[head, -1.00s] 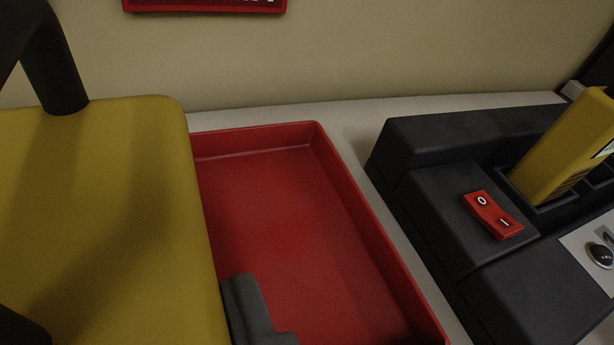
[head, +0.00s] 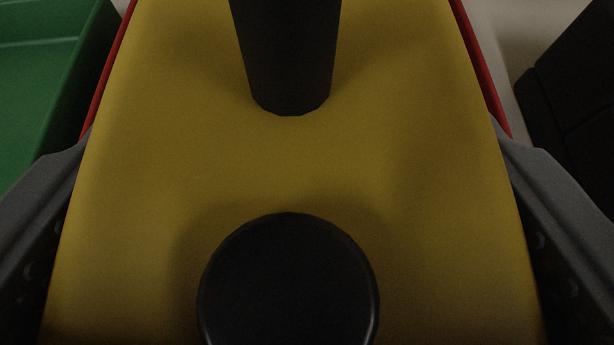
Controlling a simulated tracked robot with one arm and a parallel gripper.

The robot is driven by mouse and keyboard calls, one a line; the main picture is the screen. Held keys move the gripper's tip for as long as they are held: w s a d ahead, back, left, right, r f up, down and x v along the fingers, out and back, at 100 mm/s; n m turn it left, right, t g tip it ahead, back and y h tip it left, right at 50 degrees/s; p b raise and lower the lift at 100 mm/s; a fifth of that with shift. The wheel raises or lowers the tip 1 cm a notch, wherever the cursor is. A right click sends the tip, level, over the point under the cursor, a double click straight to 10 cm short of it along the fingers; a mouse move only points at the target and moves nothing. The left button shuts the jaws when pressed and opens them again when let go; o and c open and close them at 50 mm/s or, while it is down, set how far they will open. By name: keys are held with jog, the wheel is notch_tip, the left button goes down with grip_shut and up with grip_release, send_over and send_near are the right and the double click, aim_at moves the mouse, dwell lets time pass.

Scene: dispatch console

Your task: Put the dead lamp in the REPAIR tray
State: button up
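The yellow lamp (head: 300,165) fills the middle of the head view, seen from close above. A dark post (head: 287,50) and a round black knob (head: 288,285) stand on its top. My gripper (head: 291,140) has one grey finger on each side of the lamp, both against its sides with no gap showing. The red tray (head: 486,65) shows only as thin strips of rim left and right of the lamp. Its floor is hidden, so I cannot tell whether the lamp rests on it or hangs above it. No tray label is in view.
A green tray (head: 40,75) lies at the upper left, close beside the red one. A dark console unit (head: 570,90) stands at the upper right, with a narrow strip of pale counter between it and the red tray.

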jog(key=o, duration=1.4)
jog(key=shift+s+r, duration=0.1)
jog(key=p+v, duration=0.2)
jog(key=v, duration=0.8)
jog(key=s+r+t, duration=0.1)
jog(key=s+r, duration=0.4)
jog(key=r, duration=0.7)
jog(key=s+r, duration=0.5)
jog(key=r, duration=0.8)
jog(key=s+a+r+t, duration=0.1)
jog(key=s+r, duration=0.4)
jog(key=r, duration=0.8)
jog(key=shift+s+t, duration=0.3)
jog(key=shift+s, duration=0.1)
jog(key=shift+r+p, duration=1)
